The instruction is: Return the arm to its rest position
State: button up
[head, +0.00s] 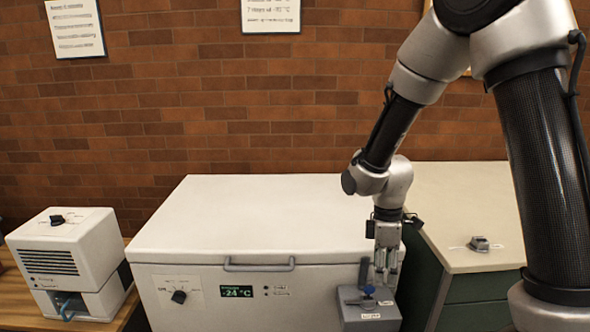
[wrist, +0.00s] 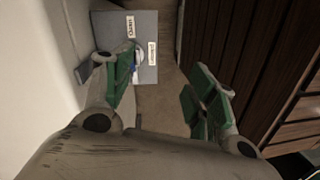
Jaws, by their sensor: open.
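My arm reaches down from the upper right in the head view. My gripper (head: 386,277) points down at the front right corner of the white chest freezer, just above a grey box (head: 368,315) with a blue part and a small lever. In the wrist view my gripper (wrist: 165,95) has its two green-padded fingers spread wide with nothing held between them. The grey box (wrist: 172,35) with two white labels lies beyond the fingers, partly behind the left one. I cannot tell whether a finger touches it.
The closed white chest freezer (head: 250,220) shows -24 °C and a dial. A white vented unit (head: 65,255) stands left on a wooden surface. A green cabinet with a pale top (head: 450,195) stands right, holding a small grey device (head: 480,244). A brick wall is behind.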

jog(key=s+d+r+m+t, duration=0.2)
jog(key=s+d+r+m, duration=0.2)
jog(key=r, duration=0.3)
jog(key=s+d+r+m+t, duration=0.2)
jog(key=s+d+r+m, duration=0.3)
jog(key=r, duration=0.3)
jog(key=s+d+r+m+t, duration=0.1)
jog(key=s+d+r+m, duration=0.3)
jog(key=r, duration=0.4)
jog(key=shift+s+d+r+m+t+y, duration=0.35)
jog(key=shift+s+m, duration=0.55)
jog(key=shift+s, duration=0.3)
jog(key=shift+a+f, duration=0.1)
